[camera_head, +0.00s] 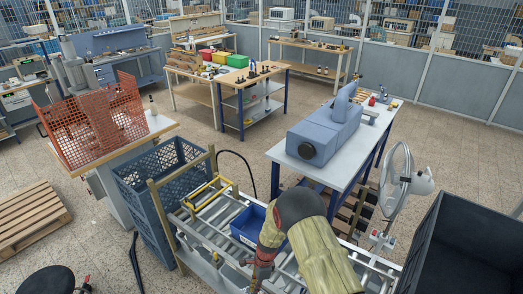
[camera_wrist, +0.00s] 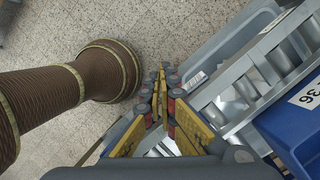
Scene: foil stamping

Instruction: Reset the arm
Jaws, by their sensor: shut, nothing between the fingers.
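My arm, in a khaki sleeve, comes up from the bottom middle of the head view and bends down at a dark, red-edged joint. My gripper (camera_head: 262,272) hangs below that joint, over the near part of the roller conveyor (camera_head: 207,268). In the wrist view my gripper (camera_wrist: 161,72) has its yellow and grey fingers together at the tips, with nothing held. A blue bin (camera_head: 246,229) sits on the conveyor, partly hidden by my arm. A blue bin (camera_wrist: 290,135) with a "36" label shows at the wrist view's lower right, apart from the fingers.
A blue crate (camera_head: 150,205) stands left of the conveyor. A white fan (camera_head: 396,180) and a large dark container (camera_head: 437,235) are at the right. A blue-grey machine (camera_head: 325,135) sits on a table behind. A wooden pallet (camera_head: 30,215) lies at far left. Open floor lies beyond the conveyor.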

